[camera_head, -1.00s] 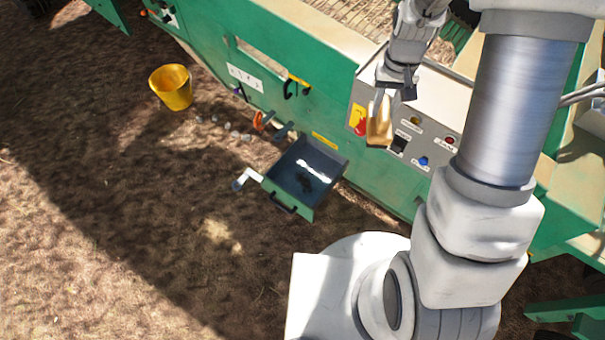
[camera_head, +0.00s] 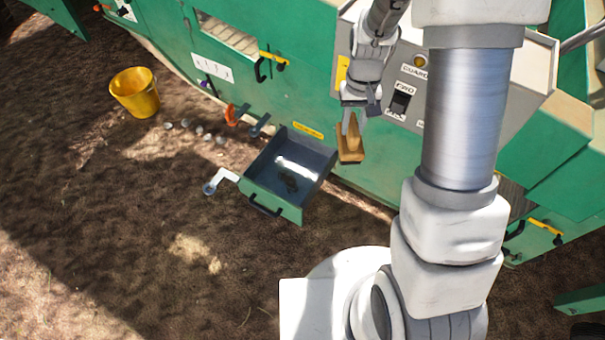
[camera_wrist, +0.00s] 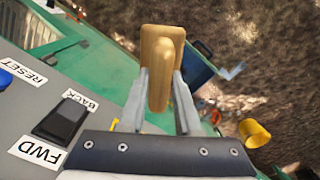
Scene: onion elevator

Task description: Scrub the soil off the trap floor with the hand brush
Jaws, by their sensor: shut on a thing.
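My gripper (camera_head: 353,120) is shut on the hand brush (camera_head: 350,150), a tan wooden block with a raised handle. The wrist view shows the brush (camera_wrist: 160,55) between the two grey fingers. The trap is an open green drawer (camera_head: 272,204) pulled out of the machine's side, with a dark grey trap floor (camera_head: 268,178). Dark soil (camera_head: 288,182) lies near the middle of that floor, beside a bright patch of light. The brush is up and to the right of the trap, apart from it. In the wrist view the brush partly hides the trap (camera_wrist: 200,65).
A control panel (camera_head: 400,85) with switches is just right of my gripper. A yellow bucket (camera_head: 137,93) stands on the ground at left. An orange handle (camera_head: 231,114) and several small pale pieces lie nearby. Ground before the trap is clear.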

